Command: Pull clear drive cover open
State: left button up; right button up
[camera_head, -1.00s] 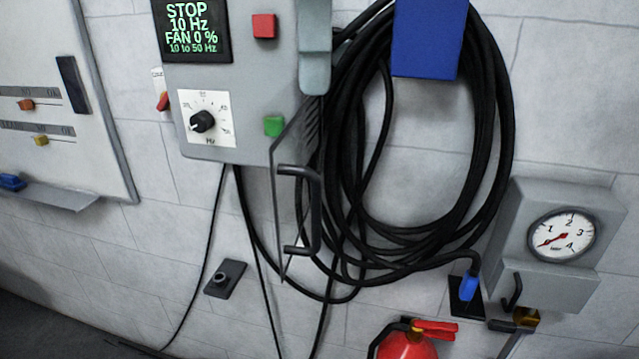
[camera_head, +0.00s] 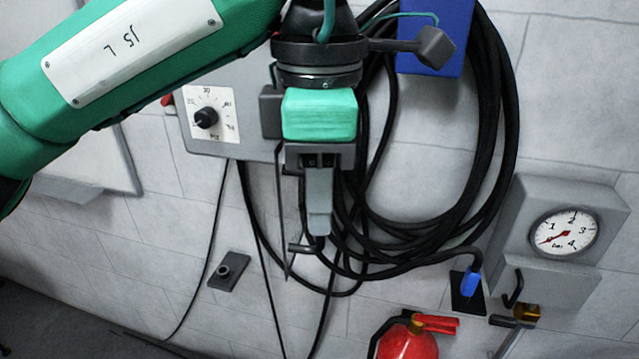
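The clear drive cover (camera_head: 286,225) stands out edge-on from the grey drive box (camera_head: 215,142). Only a thin dark lower edge of it shows. Its black handle (camera_head: 299,248) shows only at the lower end; the rest is hidden behind my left gripper (camera_head: 318,225). The gripper points down in front of the handle, its fingers seen one behind the other. I cannot tell whether they are apart, or whether they touch the handle. The dial (camera_head: 206,117) on the box shows; the display is hidden by my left arm. My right gripper is not in view.
A coiled black hose (camera_head: 497,120) hangs from a blue holder (camera_head: 434,62) close to the right of the gripper. A gauge box (camera_head: 520,215) is at the right. A red extinguisher (camera_head: 408,343) stands below. The wall at lower left is mostly clear.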

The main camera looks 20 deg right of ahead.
pick_arm(q)
jog(key=shift+f, duration=0.1)
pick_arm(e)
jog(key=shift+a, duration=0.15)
pick_arm(q)
grip_shut()
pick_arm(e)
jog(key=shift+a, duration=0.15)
pick_arm(q)
jog(key=d+n+b, duration=0.1)
jog(key=d+n, duration=0.1)
jog(key=d, duration=0.4)
jog(key=shift+s+d, duration=0.2)
jog(key=shift+d, duration=0.15)
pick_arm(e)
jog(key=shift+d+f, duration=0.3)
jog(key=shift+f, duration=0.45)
